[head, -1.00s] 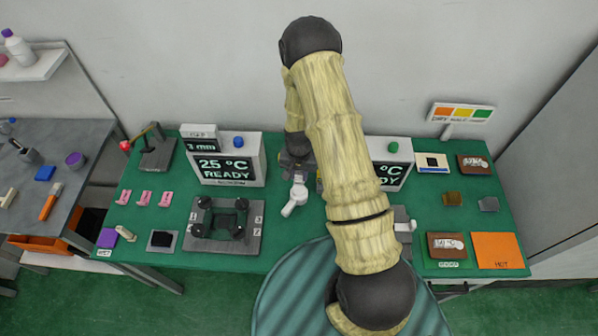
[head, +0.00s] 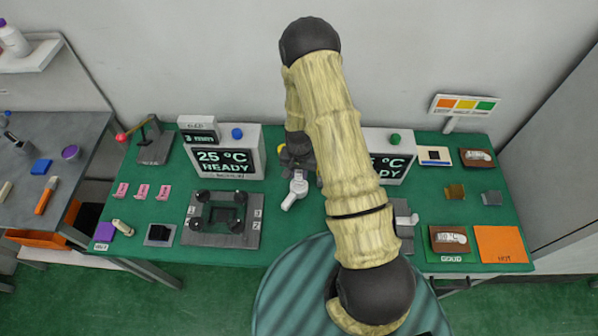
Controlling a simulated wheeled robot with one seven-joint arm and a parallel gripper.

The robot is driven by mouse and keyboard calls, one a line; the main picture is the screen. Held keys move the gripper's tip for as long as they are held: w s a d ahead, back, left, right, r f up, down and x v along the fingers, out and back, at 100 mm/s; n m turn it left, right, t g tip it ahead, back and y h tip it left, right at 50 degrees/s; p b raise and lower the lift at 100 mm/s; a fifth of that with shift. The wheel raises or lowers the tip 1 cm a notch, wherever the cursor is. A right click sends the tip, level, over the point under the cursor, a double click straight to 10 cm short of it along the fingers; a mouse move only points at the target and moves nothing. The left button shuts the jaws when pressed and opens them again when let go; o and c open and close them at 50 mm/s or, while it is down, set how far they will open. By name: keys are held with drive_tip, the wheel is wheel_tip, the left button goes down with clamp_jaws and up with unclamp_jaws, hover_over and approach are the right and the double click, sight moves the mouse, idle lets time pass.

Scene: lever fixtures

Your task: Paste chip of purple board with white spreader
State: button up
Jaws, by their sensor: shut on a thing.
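My gripper (head: 298,160) is at the middle of the green table, partly hidden behind my arm. It is closed at the top of a white piece (head: 295,190) with a rounded end that slants down and left. The fingertips are too small to make out, and I cannot tell whether this piece is the spreader. A purple square (head: 105,232) with a small label lies at the table's front left corner. A cream stick-like piece (head: 122,226) lies beside it. I cannot make out a chip or paste on the purple square.
A grey fixture (head: 247,232) with black posts stands left of my gripper. Two READY displays (head: 238,140) (head: 402,140) stand behind. Pink tags (head: 143,191) and a dark square pad (head: 159,235) are at left. Brown boards (head: 478,158) and an orange mat (head: 502,246) are at right.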

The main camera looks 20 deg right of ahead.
sight(299, 172)
drive_tip(key=shift+s+f+b, duration=0.1)
drive_tip(key=shift+f+b, duration=0.45)
drive_tip(key=shift+f, duration=0.05)
idle(2.1)
drive_tip(key=shift+r+p, duration=2.25)
drive_tip(key=shift+r, duration=1.35)
drive_tip(key=shift+f, duration=0.1)
